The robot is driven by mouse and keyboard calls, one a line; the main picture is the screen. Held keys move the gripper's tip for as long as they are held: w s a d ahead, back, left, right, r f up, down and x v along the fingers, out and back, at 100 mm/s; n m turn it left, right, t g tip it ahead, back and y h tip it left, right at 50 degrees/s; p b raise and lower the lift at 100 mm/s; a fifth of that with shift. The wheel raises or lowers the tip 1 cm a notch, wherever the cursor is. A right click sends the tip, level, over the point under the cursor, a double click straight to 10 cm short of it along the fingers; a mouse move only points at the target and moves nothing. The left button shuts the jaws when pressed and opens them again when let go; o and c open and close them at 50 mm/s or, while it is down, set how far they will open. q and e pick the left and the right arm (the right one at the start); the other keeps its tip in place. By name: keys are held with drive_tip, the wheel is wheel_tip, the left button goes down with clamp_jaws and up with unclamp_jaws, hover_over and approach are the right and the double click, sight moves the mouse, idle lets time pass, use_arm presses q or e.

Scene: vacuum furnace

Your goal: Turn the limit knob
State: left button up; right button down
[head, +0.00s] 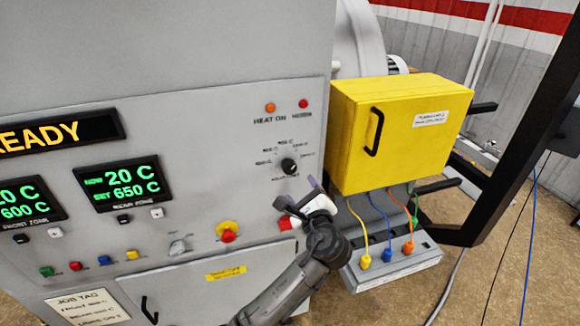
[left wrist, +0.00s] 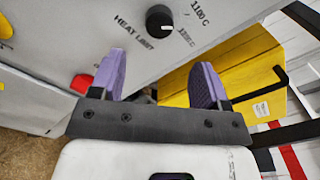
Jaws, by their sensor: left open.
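The limit knob (head: 289,166) is a small round black knob on the grey furnace panel, inside a ring of printed temperature marks. It also shows in the left wrist view (left wrist: 159,20), beside the printed words HEAT LIMIT. My left gripper (head: 299,193) is just below the knob in the head view, apart from it. Its two purple fingers (left wrist: 160,68) are spread wide with nothing between them, and the knob lies beyond their tips in the wrist view. My right gripper is in neither view.
A yellow box (head: 395,130) with a black handle juts out right of the panel. Coloured cables run below it to a grey socket block (head: 392,264). A red button on a yellow base (head: 227,234) sits left of the gripper. A black frame stands at the right.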

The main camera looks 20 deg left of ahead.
sight(290, 170)
use_arm(q)
drive_tip(key=p+x, duration=0.1)
drive_tip(key=x, duration=0.9)
drive_tip(key=c, duration=0.9)
